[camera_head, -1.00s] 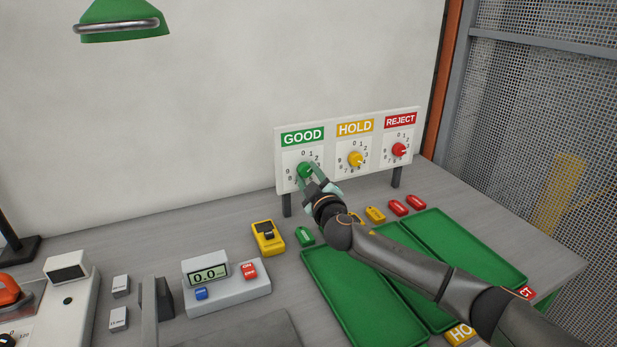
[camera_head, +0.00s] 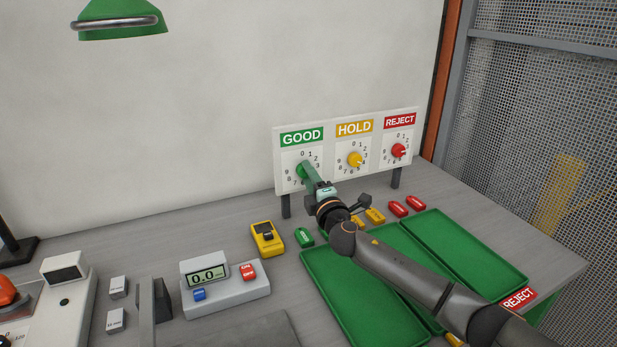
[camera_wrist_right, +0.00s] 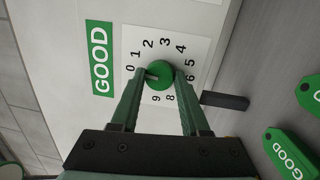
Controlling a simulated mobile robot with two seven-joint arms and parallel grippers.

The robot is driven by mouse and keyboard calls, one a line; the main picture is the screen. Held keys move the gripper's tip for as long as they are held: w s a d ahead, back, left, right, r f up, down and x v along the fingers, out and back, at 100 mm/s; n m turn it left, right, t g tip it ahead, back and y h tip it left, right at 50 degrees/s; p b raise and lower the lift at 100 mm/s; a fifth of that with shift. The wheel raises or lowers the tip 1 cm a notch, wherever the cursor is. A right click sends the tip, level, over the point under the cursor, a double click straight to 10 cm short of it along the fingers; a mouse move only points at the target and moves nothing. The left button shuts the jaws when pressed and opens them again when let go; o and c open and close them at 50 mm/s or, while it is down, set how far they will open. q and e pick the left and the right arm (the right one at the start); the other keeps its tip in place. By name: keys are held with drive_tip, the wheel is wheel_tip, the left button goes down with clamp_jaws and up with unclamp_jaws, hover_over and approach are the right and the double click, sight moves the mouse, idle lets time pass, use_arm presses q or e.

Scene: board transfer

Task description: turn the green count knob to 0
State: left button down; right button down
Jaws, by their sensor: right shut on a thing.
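The green count knob (camera_head: 301,171) sits on the dial under the GOOD label (camera_head: 302,138) of the white panel. It also shows in the right wrist view (camera_wrist_right: 161,77). My right gripper (camera_head: 308,172) is at the knob, with one finger on each side in the right wrist view (camera_wrist_right: 161,73), shut on it. The knob's pale pointer aims left in that view, close to the 0; a fingertip beside it makes the exact reading hard to judge. The digits 0 to 6 and 8, 9 are visible. My left gripper is not in view.
On the same panel are a yellow HOLD knob (camera_head: 355,160) and a red REJECT knob (camera_head: 398,150). Green trays (camera_head: 465,252) lie below my right arm. Colored tags, a yellow meter (camera_head: 267,239) and a scale display (camera_head: 207,275) stand on the bench.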

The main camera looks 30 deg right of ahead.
drive_tip(key=shift+n, duration=0.6)
drive_tip(key=shift+c, duration=2)
unclamp_jaws()
drive_tip(key=shift+s, duration=0.15)
drive_tip(key=s+a+f, duration=0.1)
drive_tip(key=s, duration=1.1)
drive_tip(key=shift+a+f+b, duration=0.15)
drive_tip(key=shift+a+b, duration=0.05)
drive_tip(key=shift+b, duration=0.25)
drive_tip(key=shift+s, duration=0.1)
